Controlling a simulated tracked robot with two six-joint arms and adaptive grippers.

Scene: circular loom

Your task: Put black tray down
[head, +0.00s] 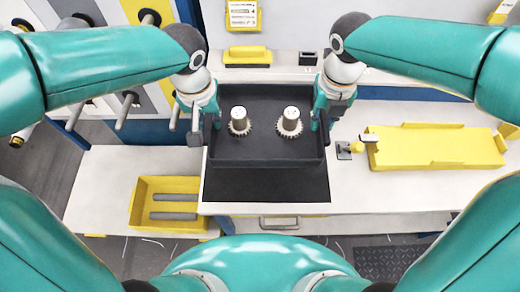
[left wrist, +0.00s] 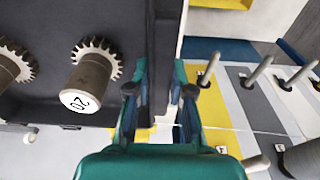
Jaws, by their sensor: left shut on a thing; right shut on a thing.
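The black tray (head: 264,149) is in the middle of the head view, above or on the white bench; I cannot tell whether it touches. Two metal gears with upright shafts, a left one (head: 239,121) and a right one (head: 289,122), stand in it. My left gripper (head: 206,128) is shut on the tray's left wall, and my right gripper (head: 322,118) is shut on its right wall. In the left wrist view the tray (left wrist: 120,60) shows with both gears, one marked 20 (left wrist: 88,82), and my left gripper (left wrist: 158,95) at its wall.
A black mat (head: 265,185) lies on the white bench (head: 365,190) in front of the tray. A yellow bin (head: 143,212) with grey rods is at lower left. A yellow fixture (head: 435,147) lies at right. Pegs (head: 127,108) stick out at left.

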